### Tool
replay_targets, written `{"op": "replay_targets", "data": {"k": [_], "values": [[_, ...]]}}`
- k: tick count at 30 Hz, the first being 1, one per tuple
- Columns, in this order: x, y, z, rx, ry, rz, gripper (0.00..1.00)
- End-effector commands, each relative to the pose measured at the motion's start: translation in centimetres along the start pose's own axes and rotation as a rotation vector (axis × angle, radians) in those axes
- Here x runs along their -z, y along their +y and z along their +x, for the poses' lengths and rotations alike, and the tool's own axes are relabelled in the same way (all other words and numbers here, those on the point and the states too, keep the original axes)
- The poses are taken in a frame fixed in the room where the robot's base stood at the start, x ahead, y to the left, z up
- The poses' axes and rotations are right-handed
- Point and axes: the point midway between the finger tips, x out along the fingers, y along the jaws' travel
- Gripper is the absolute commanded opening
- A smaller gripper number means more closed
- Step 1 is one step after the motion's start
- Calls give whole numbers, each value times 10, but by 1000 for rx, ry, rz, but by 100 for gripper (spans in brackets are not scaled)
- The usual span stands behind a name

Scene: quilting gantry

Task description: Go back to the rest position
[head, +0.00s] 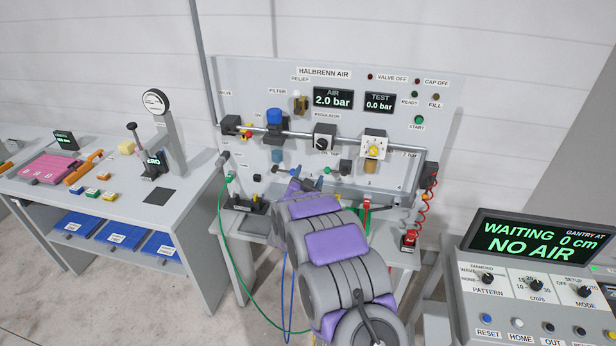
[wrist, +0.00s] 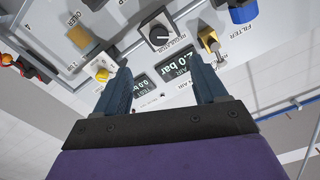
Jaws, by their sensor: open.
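My gripper (wrist: 163,82) is open in the wrist view, with two blue-grey fingers apart and nothing held between them. The wrist view shows the panel upside down. The regulator knob (wrist: 158,36) lies beyond the gap between the fingers, and the display reading 2.0 bar (wrist: 178,66) shows partly between them. I cannot tell how far the fingertips are from the panel.
A workbench (head: 185,215) with a dial gauge (head: 154,101) and blue trays stands at left. A control console (head: 545,275) reading "WAITING NO AIR" stands at right. A green hose (head: 222,225) hangs left of my arm. A red coiled hose (head: 432,205) hangs at the panel's right.

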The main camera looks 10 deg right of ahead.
Motion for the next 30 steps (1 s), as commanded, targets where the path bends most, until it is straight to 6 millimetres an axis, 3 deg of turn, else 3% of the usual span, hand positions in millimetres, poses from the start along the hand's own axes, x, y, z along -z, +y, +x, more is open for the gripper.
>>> {"op": "replay_targets", "data": {"k": [8, 14, 23, 30], "values": [[1, -2, -1, 6, -31, 3, 72], [0, -11, -19, 41, -216, 0, 72], [1, -12, -87, 105, -566, -62, 72], [5, 12, -169, 134, -830, -154, 72]]}}
